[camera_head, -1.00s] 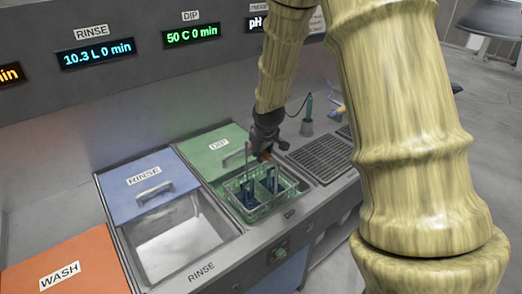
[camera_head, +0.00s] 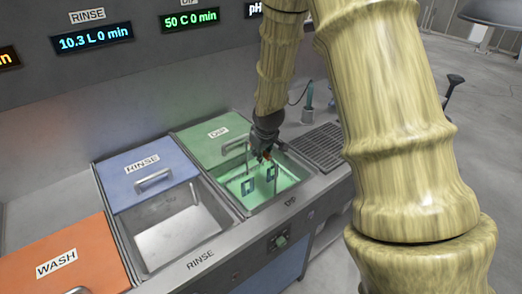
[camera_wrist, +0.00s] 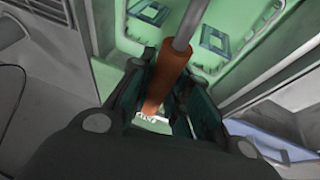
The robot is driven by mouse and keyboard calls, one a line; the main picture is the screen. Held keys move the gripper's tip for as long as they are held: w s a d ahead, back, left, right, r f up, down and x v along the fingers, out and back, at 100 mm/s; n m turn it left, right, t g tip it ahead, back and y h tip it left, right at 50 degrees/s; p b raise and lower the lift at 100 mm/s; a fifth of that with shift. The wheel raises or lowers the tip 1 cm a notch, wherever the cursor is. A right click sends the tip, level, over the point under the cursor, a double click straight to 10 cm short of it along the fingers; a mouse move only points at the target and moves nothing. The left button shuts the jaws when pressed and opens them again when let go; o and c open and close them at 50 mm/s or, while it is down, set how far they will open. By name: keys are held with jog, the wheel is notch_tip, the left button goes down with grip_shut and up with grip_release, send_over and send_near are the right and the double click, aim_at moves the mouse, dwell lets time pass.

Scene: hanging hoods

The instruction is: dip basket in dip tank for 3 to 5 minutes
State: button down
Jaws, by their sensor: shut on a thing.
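The dip tank (camera_head: 290,203) stands open and glows green inside. The basket's two blue pieces (camera_head: 248,186) show low in the tank, below the rim. The basket's wire sides are hard to make out in the green. My gripper (camera_head: 264,154) is over the tank's back part, shut on the basket's orange handle grip (camera_wrist: 172,72). A metal rod (camera_wrist: 189,22) runs from this grip in the wrist view. The same blue pieces (camera_wrist: 216,38) show there against the green. The dip display (camera_head: 190,20) reads 50 C 0 min.
The green dip lid (camera_head: 205,146) lies behind the tank. Left of it are an open rinse tank (camera_head: 178,238) with a blue lid (camera_head: 142,175) and an orange wash lid (camera_head: 68,262). A slatted drain panel (camera_head: 320,147) lies to the right.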

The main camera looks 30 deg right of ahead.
notch_tip(320, 180, down, 8)
jog(key=b, duration=0.3)
jog(key=shift+f+b, duration=0.2)
jog(key=shift+b, duration=0.15)
dwell(0.6)
jog(key=shift+r, duration=0.15)
dwell(2.4)
notch_tip(320, 180, up, 22)
jog(key=p, duration=1.6)
jog(key=shift+p, duration=0.35)
jog(key=shift+r, duration=0.1)
dwell(0.9)
